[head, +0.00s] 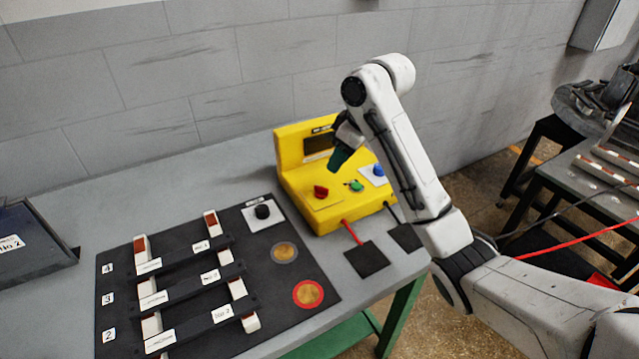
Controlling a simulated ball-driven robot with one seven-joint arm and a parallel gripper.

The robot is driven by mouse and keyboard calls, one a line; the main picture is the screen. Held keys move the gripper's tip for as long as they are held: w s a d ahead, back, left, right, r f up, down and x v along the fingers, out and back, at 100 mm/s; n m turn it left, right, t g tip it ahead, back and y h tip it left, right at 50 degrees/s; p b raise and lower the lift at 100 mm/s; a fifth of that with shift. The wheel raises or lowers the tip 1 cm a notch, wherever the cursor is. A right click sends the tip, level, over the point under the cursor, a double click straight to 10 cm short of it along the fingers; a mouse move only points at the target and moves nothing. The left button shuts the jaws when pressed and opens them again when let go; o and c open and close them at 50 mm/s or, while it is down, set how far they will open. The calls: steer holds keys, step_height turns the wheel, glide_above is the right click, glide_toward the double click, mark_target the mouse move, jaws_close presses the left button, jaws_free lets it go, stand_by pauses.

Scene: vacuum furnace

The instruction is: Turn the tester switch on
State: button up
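The yellow tester (300,165) stands on the grey table with a dark display in its raised back. Its front deck carries a red knob (321,191), a green knob (355,186) and a blue knob (378,170) on a white plate. I cannot tell which one is the switch, as the labels are too small to read. My gripper (340,158) points down just above the tester, in front of its display and behind the red and green knobs. It appears apart from the knobs. Its fingers are seen side-on, so their opening is hidden.
A black mat (120,335) holds several white-ended bars in racks, a black knob (262,212) and two round discs. Red and black leads run from the tester to dark pads (366,259). A dark case (35,250) sits at left. Another bench (600,185) stands at right.

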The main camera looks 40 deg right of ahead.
mark_target(323, 188)
steer(key=x, duration=1)
jaws_close()
